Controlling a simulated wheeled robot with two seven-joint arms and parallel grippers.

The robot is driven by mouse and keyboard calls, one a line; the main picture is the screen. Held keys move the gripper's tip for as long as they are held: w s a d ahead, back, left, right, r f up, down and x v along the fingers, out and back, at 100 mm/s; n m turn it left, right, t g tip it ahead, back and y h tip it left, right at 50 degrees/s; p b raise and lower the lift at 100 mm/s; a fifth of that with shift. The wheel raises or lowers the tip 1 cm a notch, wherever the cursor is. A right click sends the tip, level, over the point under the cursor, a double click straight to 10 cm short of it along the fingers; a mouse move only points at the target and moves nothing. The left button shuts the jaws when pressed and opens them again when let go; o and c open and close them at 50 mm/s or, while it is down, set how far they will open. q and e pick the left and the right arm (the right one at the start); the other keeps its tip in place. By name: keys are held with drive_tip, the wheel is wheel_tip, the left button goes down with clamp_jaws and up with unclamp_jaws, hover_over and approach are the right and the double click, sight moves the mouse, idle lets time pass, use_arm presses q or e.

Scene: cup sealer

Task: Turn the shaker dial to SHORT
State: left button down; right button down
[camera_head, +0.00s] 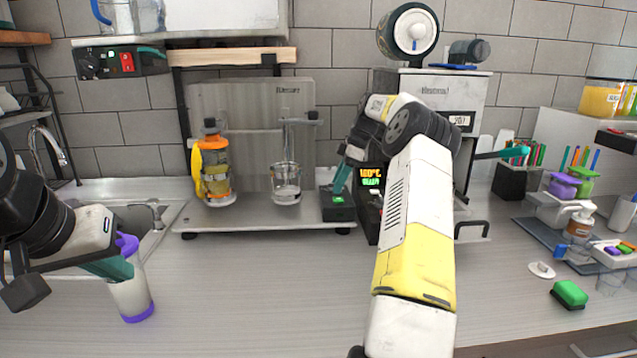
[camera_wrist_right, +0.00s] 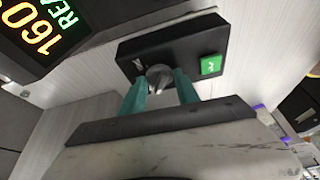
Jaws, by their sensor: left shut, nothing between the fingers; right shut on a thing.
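The shaker's black control box (camera_head: 338,211) stands at the right front of the metal shaker platform, with a lit green button. In the right wrist view the box (camera_wrist_right: 185,48) shows its dark round dial (camera_wrist_right: 158,77) beside the green button (camera_wrist_right: 211,65). My right gripper (camera_wrist_right: 160,90) has its teal fingers on either side of the dial, shut on it. The dial's markings are too small to read. In the head view my right gripper (camera_head: 342,177) reaches down to the box. My left gripper (camera_head: 118,268) is shut and empty, in front of a white bottle with purple ends (camera_head: 132,297).
The shaker platform (camera_head: 255,219) carries an orange-and-yellow jar (camera_head: 213,170) and a glass beaker (camera_head: 286,184). A machine with a lit display (camera_head: 370,177) stands close right of the box. A green sponge (camera_head: 570,293) lies at right. The front middle counter is clear.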

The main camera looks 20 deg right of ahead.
idle(0.3)
drive_tip(key=c, duration=0.9)
unclamp_jaws()
drive_tip(key=w+v, duration=0.1)
drive_tip(key=v, duration=0.6)
drive_tip(key=shift+s+d+r, duration=0.2)
drive_tip(key=shift+s+r, duration=0.2)
drive_tip(key=shift+s, duration=0.05)
